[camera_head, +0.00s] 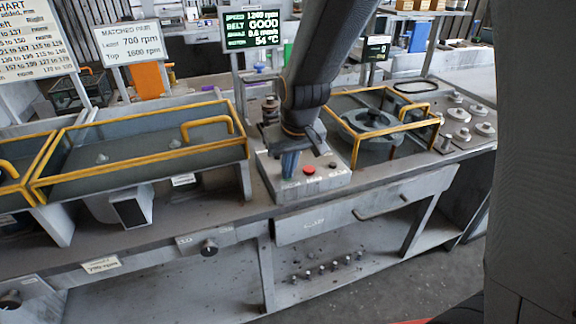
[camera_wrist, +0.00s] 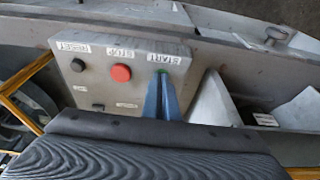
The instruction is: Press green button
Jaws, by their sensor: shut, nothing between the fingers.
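A grey control box (camera_head: 322,183) stands on the bench, and its panel (camera_wrist: 100,92) fills the middle of the wrist view. A sliver of the green button (camera_wrist: 163,71) shows under the START label (camera_wrist: 164,59), mostly hidden by my fingertips. My gripper (camera_wrist: 163,78) has blue fingers, shut and empty, with the tips at the green button; I cannot tell whether they touch it. In the head view my gripper (camera_head: 289,174) points down over the left of the box and hides the green button.
The red STOP button (camera_wrist: 121,73) sits beside my fingertips, with a black RESET button (camera_wrist: 77,65) farther left. A yellow-framed guard (camera_head: 145,155) stands left of the box. Another yellow frame (camera_head: 355,150) surrounds a round housing (camera_head: 370,122) at right.

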